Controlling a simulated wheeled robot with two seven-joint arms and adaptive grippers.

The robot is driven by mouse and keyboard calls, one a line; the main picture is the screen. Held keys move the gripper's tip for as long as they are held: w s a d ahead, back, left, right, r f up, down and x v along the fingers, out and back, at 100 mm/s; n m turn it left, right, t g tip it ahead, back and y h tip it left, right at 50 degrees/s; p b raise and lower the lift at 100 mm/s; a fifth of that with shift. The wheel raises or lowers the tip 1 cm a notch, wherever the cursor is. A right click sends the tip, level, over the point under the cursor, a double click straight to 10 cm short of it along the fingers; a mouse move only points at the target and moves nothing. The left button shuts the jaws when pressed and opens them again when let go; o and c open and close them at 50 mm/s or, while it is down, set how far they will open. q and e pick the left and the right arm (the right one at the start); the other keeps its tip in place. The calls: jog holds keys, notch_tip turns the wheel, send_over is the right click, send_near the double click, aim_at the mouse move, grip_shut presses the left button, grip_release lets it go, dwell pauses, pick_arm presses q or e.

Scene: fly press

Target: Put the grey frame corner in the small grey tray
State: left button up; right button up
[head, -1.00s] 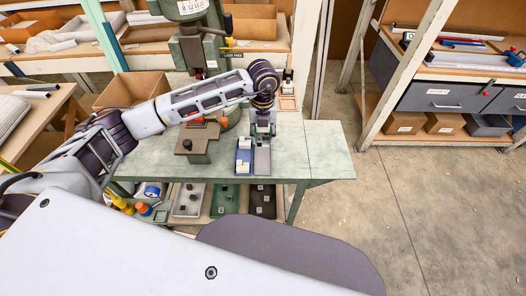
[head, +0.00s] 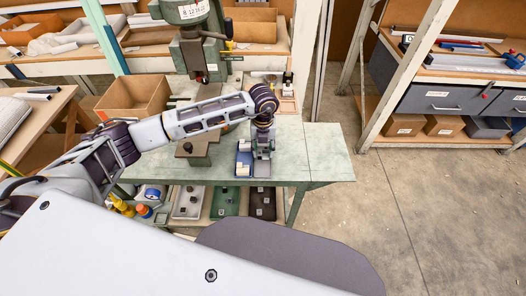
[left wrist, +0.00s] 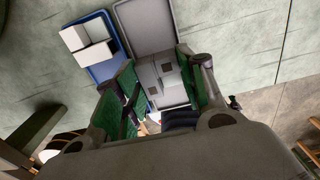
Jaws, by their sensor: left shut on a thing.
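My left gripper (head: 264,148) is over the small grey tray (head: 262,172) on the green bench. In the left wrist view, my left gripper (left wrist: 158,88) has its green-padded fingers on either side of the grey frame corner (left wrist: 160,78) and is shut on it. The frame corner lies over the near part of the small grey tray (left wrist: 150,28). I cannot tell whether it touches the tray floor. The far part of the tray looks empty. In the head view the gripper mostly hides the frame corner. My right gripper is not in view.
A blue tray (left wrist: 100,68) with white blocks stands just left of the grey tray. The fly press (head: 197,55) stands behind on the left. Trays of small parts lie on the shelf below. The bench's right end (head: 325,155) is clear.

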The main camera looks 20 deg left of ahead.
aim_at(263, 153)
pick_arm(q)
jog(key=shift+f, duration=1.15)
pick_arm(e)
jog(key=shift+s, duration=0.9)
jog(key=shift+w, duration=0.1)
pick_arm(q)
jog(key=shift+f, duration=0.1)
jog(key=o, duration=1)
jog(key=shift+o, duration=0.2)
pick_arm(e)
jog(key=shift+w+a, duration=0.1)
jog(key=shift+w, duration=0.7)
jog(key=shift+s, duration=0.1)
